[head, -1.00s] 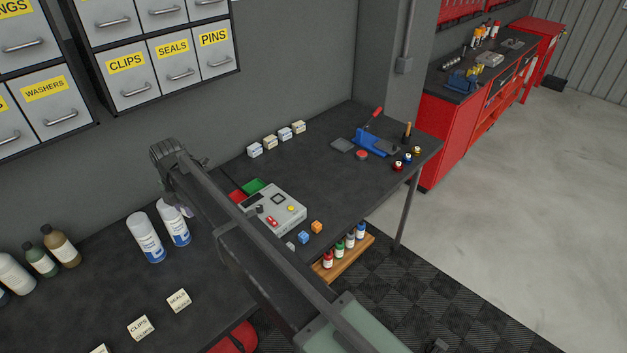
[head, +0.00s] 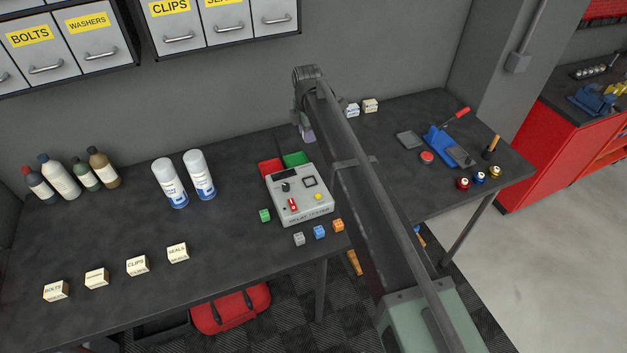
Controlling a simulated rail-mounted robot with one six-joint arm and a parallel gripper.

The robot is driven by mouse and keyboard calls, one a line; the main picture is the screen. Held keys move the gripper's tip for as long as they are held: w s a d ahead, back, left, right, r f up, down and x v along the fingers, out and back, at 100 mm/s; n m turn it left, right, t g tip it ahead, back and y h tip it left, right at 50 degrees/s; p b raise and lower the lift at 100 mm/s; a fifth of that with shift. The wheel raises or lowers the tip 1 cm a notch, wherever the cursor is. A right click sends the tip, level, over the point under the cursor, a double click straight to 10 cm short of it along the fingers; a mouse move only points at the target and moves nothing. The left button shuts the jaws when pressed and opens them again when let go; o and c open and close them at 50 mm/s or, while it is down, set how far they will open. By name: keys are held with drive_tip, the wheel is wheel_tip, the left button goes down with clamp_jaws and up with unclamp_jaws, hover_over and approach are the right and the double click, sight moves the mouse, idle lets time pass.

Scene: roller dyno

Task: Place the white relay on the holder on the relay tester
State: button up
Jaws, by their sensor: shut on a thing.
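The relay tester (head: 320,213) is a light grey box on the dark bench, with a dark framed square, a black knob, a red lever and a yellow button on top. I cannot make out which part is the holder. My gripper (head: 306,131) is above the back of the bench, behind the tester, mostly hidden by my arm. It is shut on a small pale purple block (head: 309,137), only partly visible. A light grey-white relay (head: 299,239) lies in front of the tester, beside a blue relay (head: 319,232) and an orange relay (head: 338,226). A green relay (head: 265,215) lies left of it.
Red (head: 271,168) and green (head: 295,159) trays sit behind the tester. Two spray cans (head: 200,176) stand to the left. Small boxes (head: 370,105) are at the back, and a blue tool (head: 440,138) is on the right. My arm crosses over the bench's right part.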

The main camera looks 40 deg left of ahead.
sight(310, 182)
drive_tip(key=f+b, duration=0.9)
drive_tip(key=f, duration=0.1)
drive_tip(key=f+b, duration=0.9)
drive_tip(key=shift+w+f, duration=0.2)
drive_tip(key=shift+f, duration=0.15)
drive_tip(key=shift+d+r, duration=0.1)
drive_tip(key=shift+r, duration=0.25)
drive_tip(key=shift+f, duration=0.3)
drive_tip(key=o, duration=1)
drive_tip(key=shift+r, duration=0.1)
drive_tip(key=shift+c, duration=0.2)
wheel_tip(310, 182, up, 12)
drive_tip(key=p, duration=1.2)
drive_tip(key=shift+r, duration=0.2)
